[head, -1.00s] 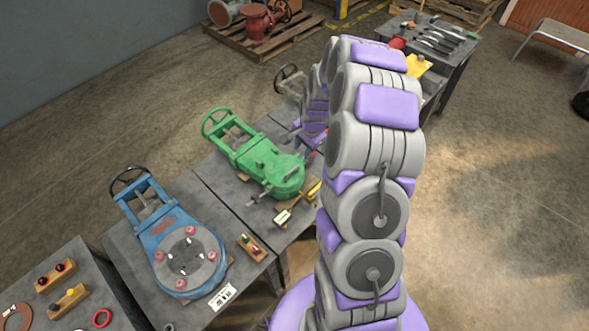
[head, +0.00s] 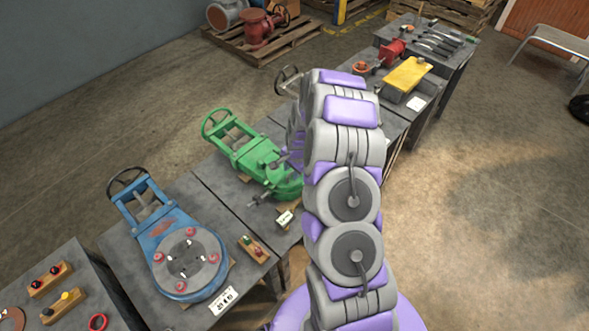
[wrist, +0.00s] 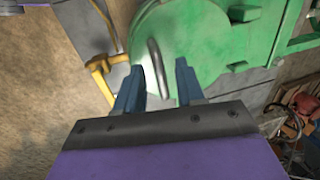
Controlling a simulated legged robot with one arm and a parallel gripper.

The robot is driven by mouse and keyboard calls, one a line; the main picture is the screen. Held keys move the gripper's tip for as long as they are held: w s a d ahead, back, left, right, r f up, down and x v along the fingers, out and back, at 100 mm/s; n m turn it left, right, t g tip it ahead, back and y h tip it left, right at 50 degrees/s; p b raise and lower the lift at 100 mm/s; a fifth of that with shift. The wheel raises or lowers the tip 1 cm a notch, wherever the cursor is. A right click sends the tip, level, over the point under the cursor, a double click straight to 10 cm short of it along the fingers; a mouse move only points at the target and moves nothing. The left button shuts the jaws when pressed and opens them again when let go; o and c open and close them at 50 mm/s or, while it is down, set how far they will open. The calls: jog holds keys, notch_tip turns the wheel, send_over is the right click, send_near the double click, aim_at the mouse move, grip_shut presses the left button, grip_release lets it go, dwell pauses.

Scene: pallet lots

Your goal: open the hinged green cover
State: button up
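The green valve body (head: 238,144) with its round cover lies on the middle table, handwheel toward the far left. My arm hides part of the cover in the head view. In the wrist view the green cover (wrist: 205,40) fills the upper middle, with a grey bar handle (wrist: 158,68) standing on it. My gripper (wrist: 156,75) is open, its two blue fingers apart. The handle shows between the fingers, nearer the left one. I cannot tell whether either finger touches it. The cover looks closed.
A blue valve (head: 178,240) lies on the nearer table to the left. A yellow block (head: 408,74) and a red fitting (head: 391,50) stand on tables farther back. Open floor (head: 490,210) lies to the right.

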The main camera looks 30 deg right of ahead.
jog(key=shift+a+r, duration=0.15)
jog(key=shift+a, duration=0.6)
jog(key=shift+c, duration=0.4)
jog(key=shift+d, duration=0.15)
jog(key=shift+c, duration=0.8)
jog(key=shift+d, duration=1)
jog(key=c, duration=0.3)
jog(key=shift+d+f, duration=0.25)
jog(key=shift+d, duration=0.1)
grip_shut()
jog(key=shift+s+a, duration=0.1)
jog(key=shift+a, duration=0.6)
